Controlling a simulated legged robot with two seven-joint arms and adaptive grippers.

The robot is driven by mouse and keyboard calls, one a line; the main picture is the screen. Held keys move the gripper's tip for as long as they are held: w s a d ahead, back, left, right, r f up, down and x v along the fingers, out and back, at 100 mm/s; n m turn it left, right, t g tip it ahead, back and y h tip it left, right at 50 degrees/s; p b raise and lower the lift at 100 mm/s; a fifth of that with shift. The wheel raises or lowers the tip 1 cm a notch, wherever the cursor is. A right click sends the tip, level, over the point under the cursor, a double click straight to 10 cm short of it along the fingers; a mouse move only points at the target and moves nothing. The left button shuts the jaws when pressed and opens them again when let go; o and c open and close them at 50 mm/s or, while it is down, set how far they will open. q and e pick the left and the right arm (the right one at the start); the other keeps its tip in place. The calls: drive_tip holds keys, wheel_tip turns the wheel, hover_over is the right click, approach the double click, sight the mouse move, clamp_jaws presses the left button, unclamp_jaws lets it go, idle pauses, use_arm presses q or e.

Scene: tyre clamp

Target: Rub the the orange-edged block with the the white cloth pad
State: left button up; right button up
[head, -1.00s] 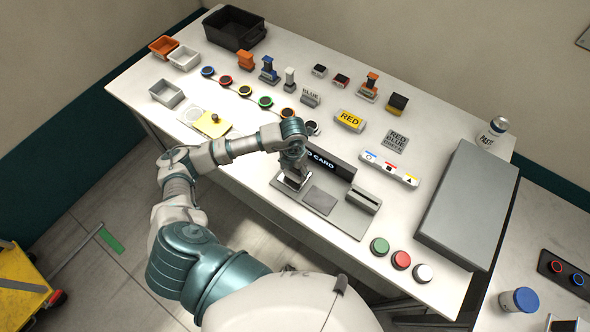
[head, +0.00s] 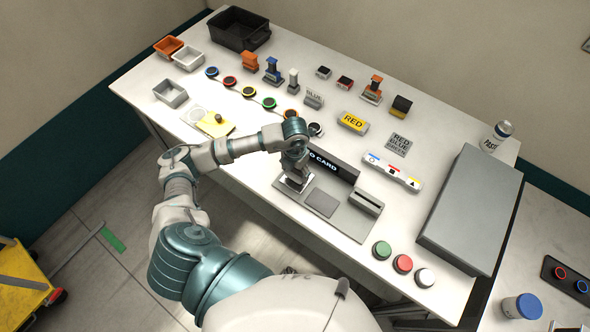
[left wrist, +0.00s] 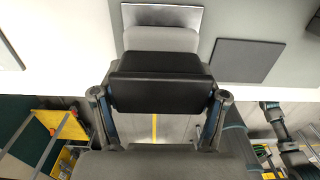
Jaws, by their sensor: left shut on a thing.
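My left gripper (head: 295,180) is low over the left end of the grey card plate (head: 350,219). In the left wrist view its fingers (left wrist: 158,105) are shut on a black block (left wrist: 160,75). A pale grey pad (left wrist: 160,39) shows just beyond that block, over a silvery square; I cannot tell whether the pad is joined to the block or is the white cloth pad. A small dark block with a reddish edge (head: 345,83) stands at the back of the table; I cannot tell whether it is the orange-edged block. My right gripper is not seen.
A dark grey square (head: 322,202) and a slotted grey reader (head: 367,201) lie right of my gripper. A black "CARD" bar (head: 333,166) stands behind. Green, red and white buttons (head: 403,263) are at the front. A large grey slab (head: 472,210) fills the right side.

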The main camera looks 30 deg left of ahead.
use_arm(q)
drive_tip(key=shift+r+p, duration=2.1)
drive_tip(key=shift+r, duration=1.4)
